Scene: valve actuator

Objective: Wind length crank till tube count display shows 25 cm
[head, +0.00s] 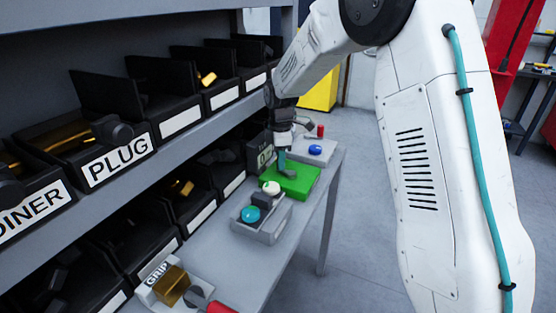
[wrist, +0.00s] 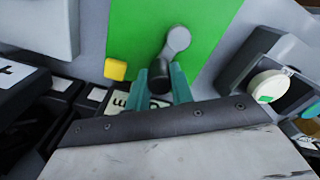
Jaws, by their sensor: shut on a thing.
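The length crank is a grey arm (wrist: 176,42) with a dark handle (wrist: 160,82), mounted on a green plate (head: 304,182); the plate also fills the top of the wrist view (wrist: 130,40). My gripper (head: 282,160) reaches down over the plate. Its teal fingers (wrist: 161,88) are shut on the dark crank handle, one on each side. The tube count display (head: 264,157) stands behind the plate beside the shelf. Its digits are partly hidden by my gripper; a 0 seems to show, but the full reading cannot be made out. In the wrist view my fingers also cover part of the display (wrist: 117,101).
A grey box with a teal button (head: 250,214) and a white knob (head: 271,188) stands in front of the plate. A pale unit with a blue button (head: 315,149) is behind it. Shelves of dark bins (head: 125,133) line the left. Floor at right is open.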

